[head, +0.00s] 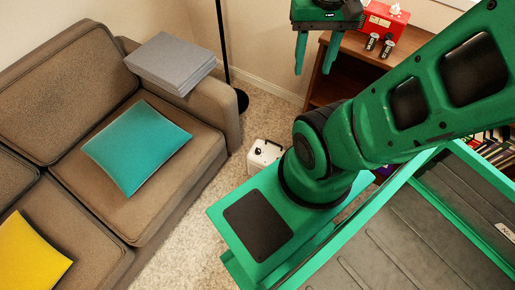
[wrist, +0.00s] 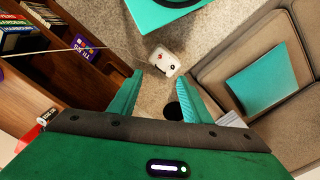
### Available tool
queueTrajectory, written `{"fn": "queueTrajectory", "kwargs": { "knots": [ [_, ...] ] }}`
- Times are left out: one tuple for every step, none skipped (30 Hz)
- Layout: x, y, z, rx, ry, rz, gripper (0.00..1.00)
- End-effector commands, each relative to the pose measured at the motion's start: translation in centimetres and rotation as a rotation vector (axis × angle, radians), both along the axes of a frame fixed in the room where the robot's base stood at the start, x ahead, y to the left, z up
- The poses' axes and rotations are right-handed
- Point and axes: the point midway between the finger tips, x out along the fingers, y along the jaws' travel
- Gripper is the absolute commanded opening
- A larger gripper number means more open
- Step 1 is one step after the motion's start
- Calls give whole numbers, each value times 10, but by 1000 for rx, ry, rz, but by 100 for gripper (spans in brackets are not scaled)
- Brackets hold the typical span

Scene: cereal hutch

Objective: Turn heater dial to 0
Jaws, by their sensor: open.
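The heater (head: 264,157) is a small white box on the carpet between the sofa and my base. A small dark dial (head: 257,150) shows on it, but its setting is too small to read. The heater also shows in the wrist view (wrist: 163,60), beyond my fingertips, with small red and dark marks on it. My gripper (head: 314,68) is open and empty, with its green fingers pointing down in front of the wooden shelf. In the wrist view my gripper (wrist: 158,82) is well apart from the heater.
A brown sofa (head: 160,190) with a teal cushion (head: 137,146), a yellow cushion (head: 30,255) and a folded grey blanket (head: 170,62) fills the left. A wooden shelf (head: 350,45) stands behind my gripper. A black lamp base (head: 242,100) stands near the sofa. Carpet beside the heater is clear.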

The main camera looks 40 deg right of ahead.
Motion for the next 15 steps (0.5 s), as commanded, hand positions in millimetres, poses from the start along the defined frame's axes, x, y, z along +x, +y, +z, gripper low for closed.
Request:
{"fn": "queueTrajectory", "kwargs": {
  "knots": [
    [9,-5,-4,-9,12,-14,44],
    [15,-8,-7,-17,16,-28,44],
    [23,-12,-11,-29,22,-48,44],
    [30,-16,-15,-38,26,-65,44],
    [37,-20,-19,-48,29,-83,44],
    [48,-25,-25,-61,32,-107,44],
    [55,-28,-30,-70,36,-125,44],
    [63,-32,-35,-80,37,-144,44],
    [73,-37,-42,-91,38,-167,44],
    [80,-40,-48,-99,40,-183,44],
    [87,-43,-54,-107,42,-199,44],
    [96,-48,-63,-117,43,-221,44],
    [103,-51,-69,-124,43,-239,44],
    [110,-54,-77,-131,42,-254,44],
    [119,-57,-87,-138,43,-275,44]
  ]
}}
